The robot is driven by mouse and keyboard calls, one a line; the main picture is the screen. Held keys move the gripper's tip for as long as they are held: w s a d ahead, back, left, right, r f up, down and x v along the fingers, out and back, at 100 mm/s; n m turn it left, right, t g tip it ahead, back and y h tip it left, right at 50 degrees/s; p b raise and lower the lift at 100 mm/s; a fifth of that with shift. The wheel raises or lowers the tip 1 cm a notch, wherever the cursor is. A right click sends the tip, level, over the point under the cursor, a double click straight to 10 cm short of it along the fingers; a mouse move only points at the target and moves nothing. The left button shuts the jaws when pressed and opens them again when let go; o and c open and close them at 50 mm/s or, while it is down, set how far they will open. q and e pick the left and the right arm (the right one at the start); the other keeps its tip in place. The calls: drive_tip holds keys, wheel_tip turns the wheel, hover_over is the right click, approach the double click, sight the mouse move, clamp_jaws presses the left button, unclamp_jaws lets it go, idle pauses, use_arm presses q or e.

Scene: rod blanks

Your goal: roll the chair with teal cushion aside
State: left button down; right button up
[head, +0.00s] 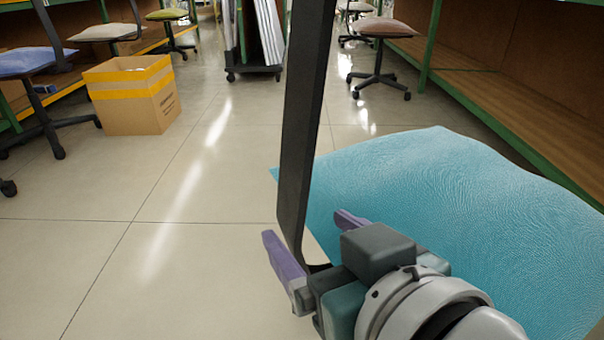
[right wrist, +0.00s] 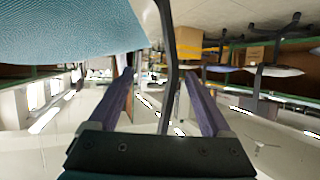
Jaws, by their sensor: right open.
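The chair's teal cushion (head: 440,200) fills the right foreground of the head view and the top left of the right wrist view (right wrist: 70,25). Its dark upright back bar (head: 302,130) rises at the cushion's left edge and leaves the top of the picture. My right gripper (head: 304,225) is open at the lower part of this bar. In the right wrist view the bar (right wrist: 168,50) runs between the two spread purple fingers; I cannot tell whether either touches it. The chair's base and casters are hidden. My left gripper is not in view.
A cardboard box (head: 135,97) stands on the floor at left, beside a blue-cushioned chair (head: 30,62). A dark wheeled cart (head: 253,70) with panels stands at the back. A brown-cushioned chair (head: 385,28) stands by the right-hand bench (head: 500,95). The tiled floor at left centre is clear.

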drive_tip(key=shift+b+x, duration=1.05)
drive_tip(key=shift+x, duration=1.2)
drive_tip(key=c, duration=1.3)
clamp_jaws()
